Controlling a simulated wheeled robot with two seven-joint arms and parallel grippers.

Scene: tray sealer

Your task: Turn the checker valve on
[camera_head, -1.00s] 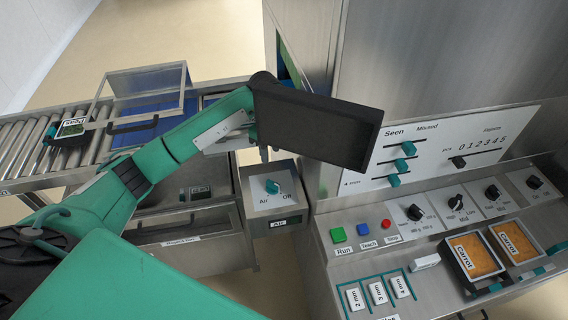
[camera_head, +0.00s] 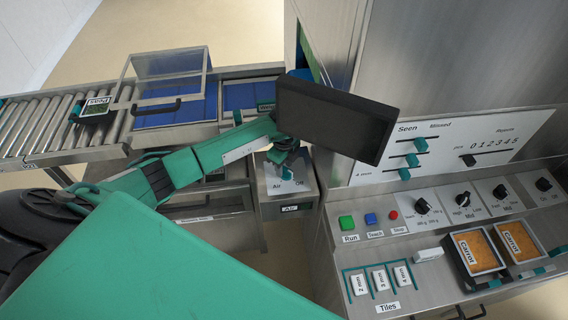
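The air valve is a grey box (camera_head: 304,187) with a teal knob (camera_head: 287,173) on its sloped top, marked "Air" and "Off". It stands left of the control panel. My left arm reaches in from the left, and its gripper (camera_head: 284,157) is just above and behind the knob, close to it. The black panel partly hides the wrist. I cannot tell whether the fingers touch the knob, how far apart they are, or which mark the knob points to. My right gripper is not in view.
A dark rectangular panel (camera_head: 335,118) juts out over the valve's back right. A roller conveyor (camera_head: 45,125) with a clear guard (camera_head: 172,65) lies at the left. The control panel (camera_head: 470,210) has buttons, dials and two carrot trays. Floor shows beyond the conveyor.

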